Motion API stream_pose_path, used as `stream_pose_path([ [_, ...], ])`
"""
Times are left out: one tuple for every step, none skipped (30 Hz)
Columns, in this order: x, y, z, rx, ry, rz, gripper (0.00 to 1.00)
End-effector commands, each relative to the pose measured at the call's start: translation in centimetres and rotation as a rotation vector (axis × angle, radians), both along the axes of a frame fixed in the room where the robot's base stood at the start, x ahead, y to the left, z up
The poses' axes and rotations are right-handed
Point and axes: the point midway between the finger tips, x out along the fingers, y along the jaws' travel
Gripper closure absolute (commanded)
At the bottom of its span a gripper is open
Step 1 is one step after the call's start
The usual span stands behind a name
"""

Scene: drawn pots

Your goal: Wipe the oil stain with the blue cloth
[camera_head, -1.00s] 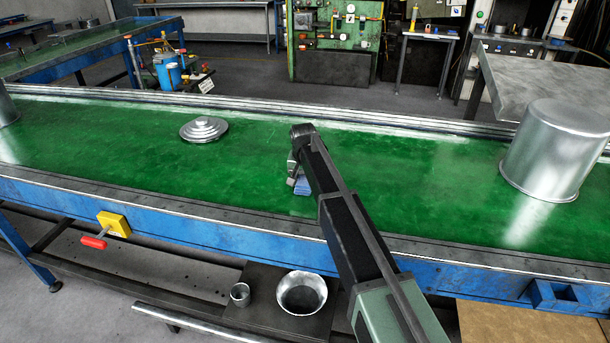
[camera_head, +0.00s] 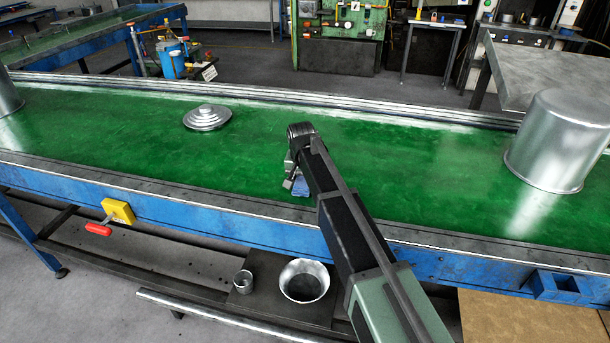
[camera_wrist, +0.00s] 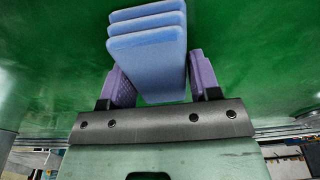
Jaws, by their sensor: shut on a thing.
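The blue cloth (camera_wrist: 150,55) is a folded, layered block between the two purple fingers of my gripper (camera_wrist: 162,78) in the wrist view. My gripper is shut on it. In the head view the cloth (camera_head: 301,187) shows low at the end of my arm, at or just above the green belt surface. I cannot tell whether it touches the belt. My gripper (camera_head: 292,180) is partly hidden behind my arm there. I cannot make out an oil stain in either view; my arm hides part of the belt.
The green belt (camera_head: 400,170) is broad and mostly clear. A round metal lid (camera_head: 207,117) lies left of my gripper. A large metal pot (camera_head: 560,140) stands at the right, and another pot (camera_head: 8,95) at the left edge. A bowl (camera_head: 304,281) and cup (camera_head: 243,282) sit below.

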Motion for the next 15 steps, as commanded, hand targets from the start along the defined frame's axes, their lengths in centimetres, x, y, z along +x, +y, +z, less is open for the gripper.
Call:
stream_pose_path([
  [-0.9, 0.1, 0.0, 0.0, 0.003, 0.002, 0.62],
  [-1.3, 0.2, 0.0, 0.0, 0.003, 0.002, 0.62],
  [-1.7, 0.2, 0.0, 0.0, 0.003, 0.001, 0.62],
  [-2.0, 0.3, 0.1, 0.0, 0.003, 0.001, 0.62],
  [-2.2, 0.3, 0.1, 0.0, 0.003, 0.0, 0.62],
  [-2.3, 0.4, 0.1, 0.0, 0.003, 0.0, 0.62],
  [-2.4, 0.4, 0.1, 0.0, 0.002, -0.001, 0.62],
  [-2.4, 0.4, 0.1, 0.0, 0.002, -0.001, 0.62],
  [-2.3, 0.4, 0.1, 0.0, 0.002, -0.001, 0.62],
  [-2.3, 0.4, 0.1, 0.0, 0.002, -0.001, 0.62],
  [-2.4, 0.4, 0.1, 0.0, 0.002, -0.001, 0.62],
  [-2.6, 0.4, 0.0, 0.0, 0.002, -0.001, 0.62],
  [-2.8, 0.5, 0.0, 0.0, 0.002, 0.0, 0.62],
  [-3.1, 0.5, 0.0, 0.0, 0.002, 0.0, 0.62],
  [-3.5, 0.6, 0.0, 0.0, 0.002, 0.0, 0.62],
])
